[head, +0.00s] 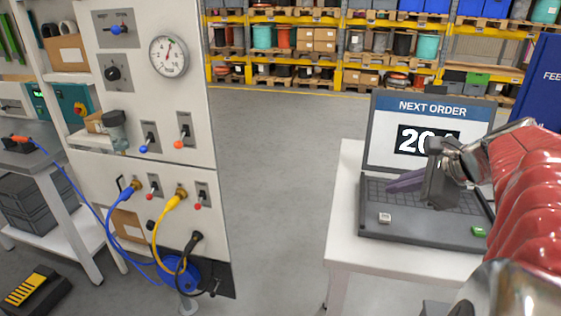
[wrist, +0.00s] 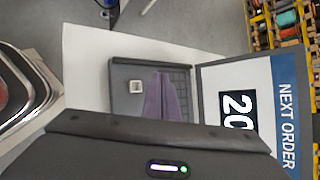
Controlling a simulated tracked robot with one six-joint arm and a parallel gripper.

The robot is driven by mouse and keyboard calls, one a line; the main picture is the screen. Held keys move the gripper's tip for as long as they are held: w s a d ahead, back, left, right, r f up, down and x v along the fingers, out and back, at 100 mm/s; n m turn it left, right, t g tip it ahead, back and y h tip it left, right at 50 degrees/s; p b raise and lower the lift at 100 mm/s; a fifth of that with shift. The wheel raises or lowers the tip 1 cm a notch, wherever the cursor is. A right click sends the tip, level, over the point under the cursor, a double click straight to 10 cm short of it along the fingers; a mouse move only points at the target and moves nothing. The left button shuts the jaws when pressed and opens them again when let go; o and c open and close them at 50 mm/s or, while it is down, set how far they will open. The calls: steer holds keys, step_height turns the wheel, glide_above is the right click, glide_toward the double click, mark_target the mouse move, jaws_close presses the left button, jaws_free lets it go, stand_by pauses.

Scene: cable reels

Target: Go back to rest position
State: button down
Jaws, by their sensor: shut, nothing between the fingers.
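My gripper (head: 392,187) is at the right of the head view, at the end of my red arm. Its purple fingers are shut with nothing between them and point left, in front of the laptop-like terminal (head: 375,225). In the wrist view the closed fingers (wrist: 162,76) appear over the terminal's keyboard. Whether they touch it I cannot tell; they appear above it. The terminal's screen (head: 385,110) reads "NEXT ORDER", with a number starting 20 partly hidden behind my gripper. The screen also shows in the wrist view (wrist: 258,75).
The terminal stands on a white table (head: 345,190). A control panel (head: 120,75) with a gauge, switches and blue and yellow cables stands at left. A blue board (head: 545,85) is at far right. Shelves of reels (head: 300,40) line the back. Grey floor (head: 275,170) between panel and table is clear.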

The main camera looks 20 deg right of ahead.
steer(key=a+f+n+g, duration=0.1)
steer(key=a+n, duration=0.2)
steer(key=a+f+n+g, duration=0.1)
steer(key=a+f+n, duration=0.1)
steer(key=a+n, duration=0.1)
steer(key=a+f+n, duration=0.1)
steer(key=a+n, duration=0.3)
steer(key=shift+w+a+f+g+h, duration=0.15)
steer(key=shift+w+f+g+h, duration=0.15)
steer(key=shift+w+f+g, duration=0.1)
steer(key=s+a+f+n, duration=0.2)
steer(key=s+a+n, duration=0.3)
steer(key=a+n, duration=0.2)
steer(key=s+a+f+n, duration=0.3)
steer(key=s+a+n, duration=0.1)
steer(key=a+n, duration=0.4)
steer(key=shift+s+a+n+g+h, duration=0.3)
steer(key=shift+s+a+g, duration=0.1)
steer(key=shift+a, duration=0.85)
